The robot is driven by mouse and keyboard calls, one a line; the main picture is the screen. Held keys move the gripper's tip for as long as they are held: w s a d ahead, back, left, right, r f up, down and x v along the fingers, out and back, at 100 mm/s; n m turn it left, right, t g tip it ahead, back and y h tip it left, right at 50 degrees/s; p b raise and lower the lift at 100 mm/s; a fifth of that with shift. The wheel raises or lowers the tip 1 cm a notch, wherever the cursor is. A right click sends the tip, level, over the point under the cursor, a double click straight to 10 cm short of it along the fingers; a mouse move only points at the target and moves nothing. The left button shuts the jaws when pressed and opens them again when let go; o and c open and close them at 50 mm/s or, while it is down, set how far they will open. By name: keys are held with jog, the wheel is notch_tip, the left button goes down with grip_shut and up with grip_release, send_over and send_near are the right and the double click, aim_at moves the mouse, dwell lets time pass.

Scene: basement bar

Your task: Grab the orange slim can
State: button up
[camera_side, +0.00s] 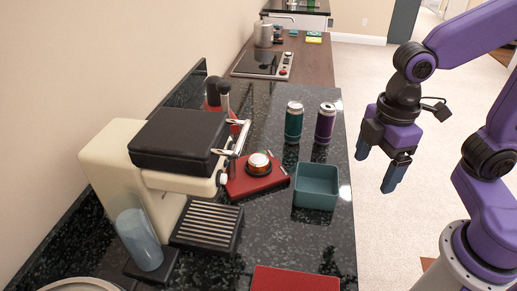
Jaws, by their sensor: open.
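I see no clear orange slim can. A short round thing with an orange-brown side and pale top (258,163) sits in a dark ring on a red base (243,185); I cannot tell whether it is a can. Two slim cans stand upright on the dark counter: a teal can (293,123) and a purple can (325,124) to its right. My gripper (379,170) is open and empty, with its blue fingertips apart and pointing down. It is right of the counter edge in the picture, touching nothing.
A cream coffee machine (105,155) with a black top fills the counter's left. A teal open box (316,187) stands near the right edge, and a red flat thing (295,281) lies in front. A cooktop (262,64) is farther back. Some counter around the cans is clear.

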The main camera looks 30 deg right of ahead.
jog(key=w+a+r+n, duration=0.2)
jog(key=w+a, duration=0.1)
jog(key=w, duration=0.4)
jog(key=w+a+r+n, duration=0.1)
jog(key=w+a, duration=0.3)
jog(key=w, duration=0.3)
jog(key=n, duration=0.3)
send_near(258, 158)
notch_tip(258, 158, down, 8)
jog(key=shift+f, duration=0.25)
jog(key=shift+a, duration=0.1)
jog(key=c, duration=1.2)
